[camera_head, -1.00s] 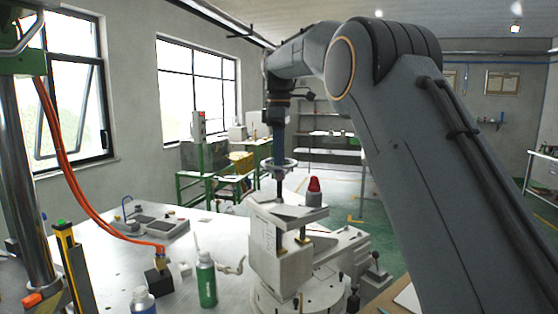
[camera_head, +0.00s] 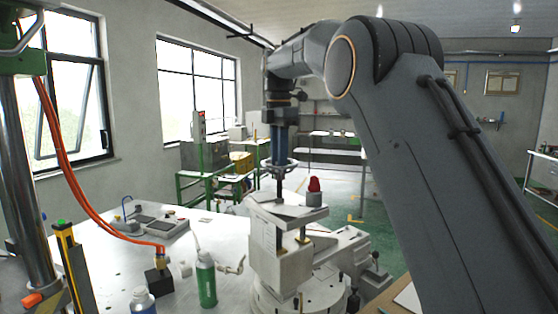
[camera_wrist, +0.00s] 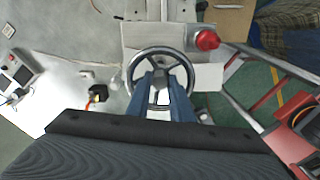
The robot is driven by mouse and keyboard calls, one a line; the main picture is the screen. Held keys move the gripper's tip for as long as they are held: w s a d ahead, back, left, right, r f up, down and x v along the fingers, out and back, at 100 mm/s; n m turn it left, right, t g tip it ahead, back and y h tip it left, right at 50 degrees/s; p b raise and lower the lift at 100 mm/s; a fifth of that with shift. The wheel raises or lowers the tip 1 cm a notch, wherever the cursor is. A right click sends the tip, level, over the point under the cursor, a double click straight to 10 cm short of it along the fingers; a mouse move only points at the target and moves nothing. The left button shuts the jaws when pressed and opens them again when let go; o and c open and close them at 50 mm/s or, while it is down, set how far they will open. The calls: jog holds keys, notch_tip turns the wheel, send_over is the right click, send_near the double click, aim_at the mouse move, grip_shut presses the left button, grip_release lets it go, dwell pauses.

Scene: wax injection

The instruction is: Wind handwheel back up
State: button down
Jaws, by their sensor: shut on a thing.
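The handwheel is a grey metal ring with spokes on an upright shaft, on top of the white press-like machine (camera_head: 278,262). In the wrist view the handwheel (camera_wrist: 137,63) is seen from above, with my gripper (camera_wrist: 160,98) reaching into it. In the head view the handwheel (camera_head: 292,165) circles the blue fingers of my gripper (camera_head: 279,160), which points straight down. The gripper is shut on the handwheel near its hub. The fingers hide part of the hub and spokes.
A red-domed lamp (camera_head: 314,192) stands beside the wheel on the machine top. Orange hoses hang at left.

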dwell(0.4)
jog(key=c, duration=1.8)
grip_release()
jog(key=shift+c, duration=0.2)
notch_tip(320, 180, up, 6)
jog(key=shift+f+b, duration=0.1)
jog(key=shift+b, duration=0.45)
jog(key=shift+r, duration=1.05)
